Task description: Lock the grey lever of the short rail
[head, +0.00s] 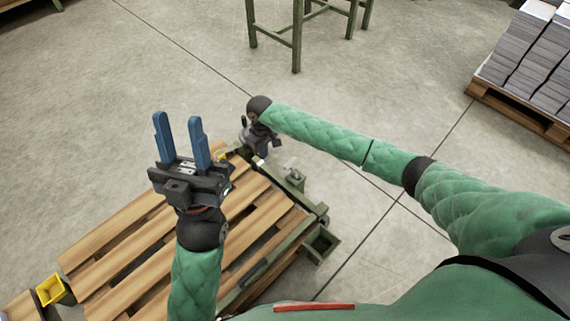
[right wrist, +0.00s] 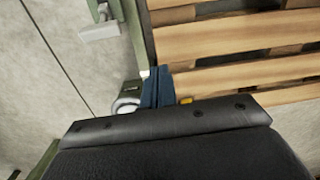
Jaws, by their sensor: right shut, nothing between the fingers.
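The short rail is a green bar (head: 311,205) along the right end of the wooden pallet. It also shows in the right wrist view (right wrist: 137,35). A light grey lever (head: 291,163) sticks out on its outer side and shows at the top of the right wrist view (right wrist: 99,32). I cannot tell whether it is locked. My right gripper (right wrist: 157,76) is shut and empty, pointing down beside the rail near its far corner, apart from the lever. My left gripper (head: 180,125) is open and empty, raised above the pallet, its blue fingers apart.
The slatted wooden pallet (head: 150,236) lies in the green frame. A yellow corner piece (head: 55,290) is at lower left, and a green open socket (head: 321,243) at the near right corner. A green stand (head: 297,40) and stacked paper (head: 525,50) are farther off. Floor right of the rail is clear.

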